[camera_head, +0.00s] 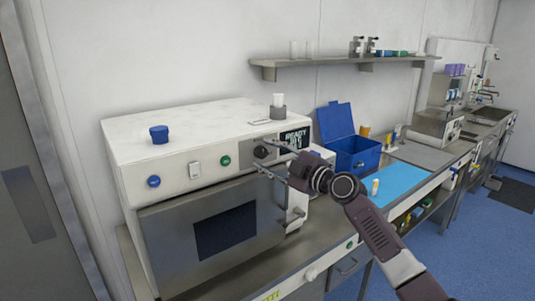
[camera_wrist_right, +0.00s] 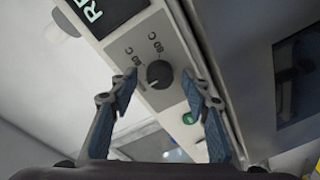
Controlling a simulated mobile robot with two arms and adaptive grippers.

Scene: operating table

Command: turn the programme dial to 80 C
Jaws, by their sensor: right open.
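The programme dial (camera_head: 261,152) is a round black knob on the pale front panel of the white machine (camera_head: 165,165). In the right wrist view the dial (camera_wrist_right: 160,74) sits between my finger ends, with a white pointer line towards its lower left. My left gripper is not in view.
A dark display (camera_head: 294,138) reading READY is right of the dial. A green button (camera_head: 225,160), a white switch (camera_head: 194,170) and a blue button (camera_head: 153,182) are to its left. The steel door (camera_head: 165,240) is below.

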